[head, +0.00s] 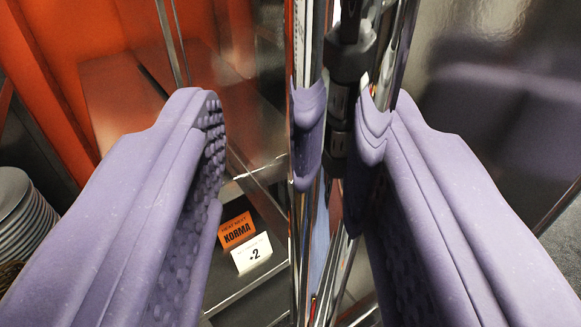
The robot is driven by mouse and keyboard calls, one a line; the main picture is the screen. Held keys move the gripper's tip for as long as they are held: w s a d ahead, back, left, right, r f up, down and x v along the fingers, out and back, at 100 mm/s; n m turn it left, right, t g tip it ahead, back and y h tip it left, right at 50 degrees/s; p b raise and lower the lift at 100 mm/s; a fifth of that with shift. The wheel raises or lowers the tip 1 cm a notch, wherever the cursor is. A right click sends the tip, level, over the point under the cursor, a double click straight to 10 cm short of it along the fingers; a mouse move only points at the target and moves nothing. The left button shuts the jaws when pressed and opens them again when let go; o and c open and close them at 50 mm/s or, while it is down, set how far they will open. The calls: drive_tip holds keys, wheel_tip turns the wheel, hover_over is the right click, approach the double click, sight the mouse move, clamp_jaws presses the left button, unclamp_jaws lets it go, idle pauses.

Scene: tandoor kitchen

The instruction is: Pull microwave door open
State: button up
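My gripper (302,105) fills the lower part of the view with its two purple, studded fingers. The fingers are spread wide apart. An upright chrome bar with a dark fitting (347,65), probably the door handle, stands in the gap, closer to the right finger. Purple shapes on the chrome look like reflections of my fingers. I cannot tell whether the right finger touches the bar. A dark glossy panel (520,50) at the right, likely the microwave door, mirrors a blurred purple shape. The rest of the microwave is hidden or out of view.
A stack of pale plates (22,215) stands at the left edge. An orange KORMA label (237,230) and a white label marked -2 (252,254) sit on a dark metal-edged surface below. An orange panel (40,60) rises at the upper left.

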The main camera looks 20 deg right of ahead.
drive_tip(key=shift+s+a+f, duration=0.15)
drive_tip(key=shift+s, duration=0.15)
drive_tip(key=p+v, duration=0.1)
drive_tip(key=v, duration=0.6)
drive_tip(key=shift+s+p, duration=0.25)
drive_tip(key=shift+p, duration=0.05)
drive_tip(key=shift+a, duration=0.15)
